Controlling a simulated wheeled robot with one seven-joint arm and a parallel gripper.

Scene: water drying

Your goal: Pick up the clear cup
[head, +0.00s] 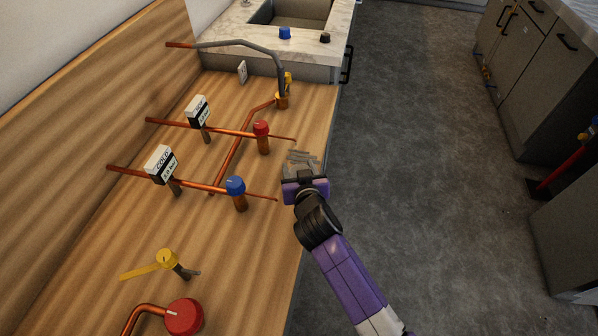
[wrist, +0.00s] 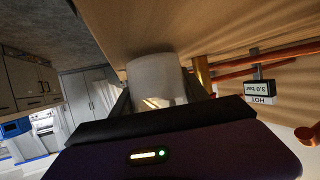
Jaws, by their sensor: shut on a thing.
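The clear cup (wrist: 157,72) is a pale, see-through cylinder in the middle of the wrist view, close in front of the palm. My gripper (wrist: 158,95) is shut on it, with one dark finger on each side. In the head view, the cup (head: 301,158) is a faint glassy shape at the right edge of the wooden counter, just beyond my gripper (head: 302,170). I cannot tell whether its base touches the counter.
Copper pipes cross the wooden counter (head: 215,240) left of my gripper, with a red knob (head: 262,130) and a blue knob (head: 236,186) close by. A tall bent tap (head: 281,75) and sink (head: 298,12) lie beyond. Open floor (head: 430,170) is on the right.

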